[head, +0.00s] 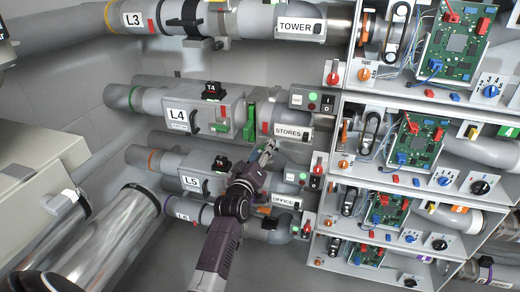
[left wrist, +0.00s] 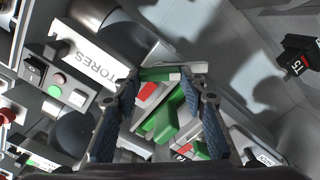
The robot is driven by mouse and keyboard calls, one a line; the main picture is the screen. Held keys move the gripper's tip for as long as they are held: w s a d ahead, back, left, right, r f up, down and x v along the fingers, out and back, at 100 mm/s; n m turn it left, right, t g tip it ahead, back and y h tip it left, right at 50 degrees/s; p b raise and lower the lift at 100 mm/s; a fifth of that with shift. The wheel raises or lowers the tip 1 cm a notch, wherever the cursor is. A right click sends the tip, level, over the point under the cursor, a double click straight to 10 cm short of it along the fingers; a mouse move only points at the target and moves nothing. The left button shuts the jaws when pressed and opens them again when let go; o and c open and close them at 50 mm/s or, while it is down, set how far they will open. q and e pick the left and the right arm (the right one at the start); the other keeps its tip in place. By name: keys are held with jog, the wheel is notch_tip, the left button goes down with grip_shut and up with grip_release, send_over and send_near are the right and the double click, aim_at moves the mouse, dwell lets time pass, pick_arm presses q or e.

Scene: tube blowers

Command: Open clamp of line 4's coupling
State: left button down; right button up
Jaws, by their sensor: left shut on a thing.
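Line 4's pipe carries the L4 box (head: 178,115) and the STORES plate (head: 291,132) in the head view. The green clamp (head: 249,121) of its coupling stands between them, with a red mark beside it. My left gripper (head: 268,150) is just below the coupling, its arm rising from below. More green clamp parts (left wrist: 165,118) and a red patch (left wrist: 146,93) show behind the fingers. My right gripper is in neither view.
Line 5's box (head: 194,182) and the OFFICE plate (head: 284,201) lie close below, beside my left arm. The TOWER line (head: 300,27) runs above. Shelves with circuit boards (head: 415,140) stand at the right. A button box (head: 312,99) sits above the STORES plate.

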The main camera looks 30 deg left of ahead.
pick_arm(q)
jog(key=shift+r+n, duration=0.1)
jog(key=shift+n, duration=0.5)
jog(key=shift+n+p, duration=0.55)
jog(key=shift+n, duration=0.35)
jog(key=n, duration=0.2)
jog(key=n+p, duration=0.1)
jog(key=n, duration=0.1)
jog(key=shift+a+f, duration=0.1)
jog(key=shift+f, duration=0.1)
jog(key=shift+n, duration=1.2)
jog(key=shift+f, duration=0.1)
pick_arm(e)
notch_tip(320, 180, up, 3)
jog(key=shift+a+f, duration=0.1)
pick_arm(q)
jog(key=shift+n, duration=0.4)
jog(key=c, duration=1.2)
grip_release()
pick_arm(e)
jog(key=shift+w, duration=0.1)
